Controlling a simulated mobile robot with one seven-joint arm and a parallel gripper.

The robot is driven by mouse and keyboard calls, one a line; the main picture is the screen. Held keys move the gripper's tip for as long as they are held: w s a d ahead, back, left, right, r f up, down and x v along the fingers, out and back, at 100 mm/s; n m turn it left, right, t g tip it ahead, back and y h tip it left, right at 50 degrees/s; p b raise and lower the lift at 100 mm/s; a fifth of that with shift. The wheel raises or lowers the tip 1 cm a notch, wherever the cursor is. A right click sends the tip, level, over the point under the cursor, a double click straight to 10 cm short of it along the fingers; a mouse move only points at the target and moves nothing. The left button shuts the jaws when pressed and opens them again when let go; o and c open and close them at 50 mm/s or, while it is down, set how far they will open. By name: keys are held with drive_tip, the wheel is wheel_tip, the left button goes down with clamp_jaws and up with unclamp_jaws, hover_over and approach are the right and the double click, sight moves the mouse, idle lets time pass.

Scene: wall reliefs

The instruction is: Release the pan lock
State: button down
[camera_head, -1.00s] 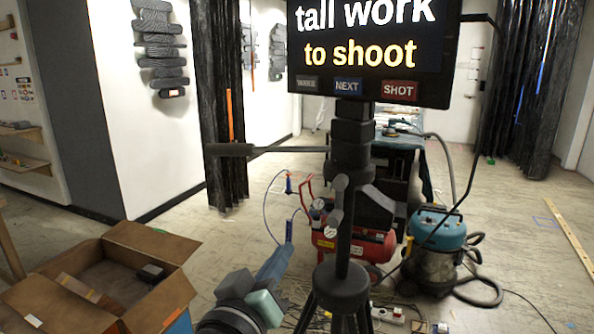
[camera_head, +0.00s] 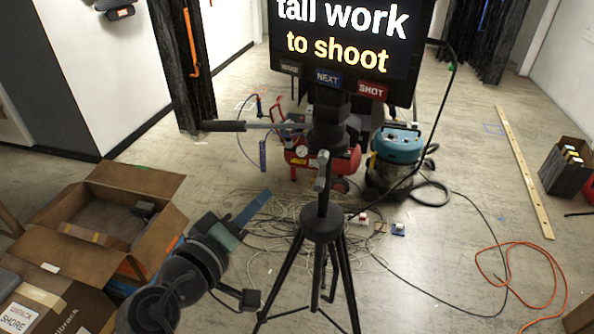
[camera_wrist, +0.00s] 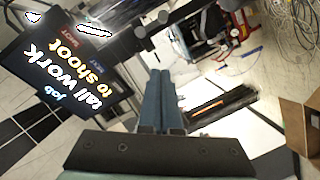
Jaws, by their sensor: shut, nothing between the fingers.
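A black tripod (camera_head: 321,225) stands in the middle of the head view with a screen (camera_head: 340,40) on top. A pan handle (camera_head: 224,126) sticks out to the left from its dark head (camera_head: 328,130). A small grey lever (camera_head: 322,170) sits below the head; I cannot tell for sure whether it is the pan lock. My gripper (camera_head: 264,196), with blue-grey fingers, is left of the tripod column and apart from it. In the wrist view my gripper (camera_wrist: 158,74) is shut and empty, its fingers side by side. The screen (camera_wrist: 62,75) and dark tripod parts (camera_wrist: 140,31) lie beyond them.
Open cardboard boxes (camera_head: 108,220) stand at the lower left. Behind the tripod are a red compressor (camera_head: 310,172) and a blue vacuum (camera_head: 399,150). Cables (camera_head: 275,225) lie around the tripod legs. An orange cord (camera_head: 515,245) and a wooden strip (camera_head: 523,170) lie on clearer floor at right.

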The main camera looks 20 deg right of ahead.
sight(321, 172)
drive_tip(key=shift+d, duration=0.1)
idle(0.3)
drive_tip(key=w+d+f+p, duration=0.3)
drive_tip(key=w+d+p, duration=0.2)
drive_tip(key=d, duration=0.4)
drive_tip(key=shift+d+f, duration=0.3)
drive_tip(key=shift+d, duration=0.05)
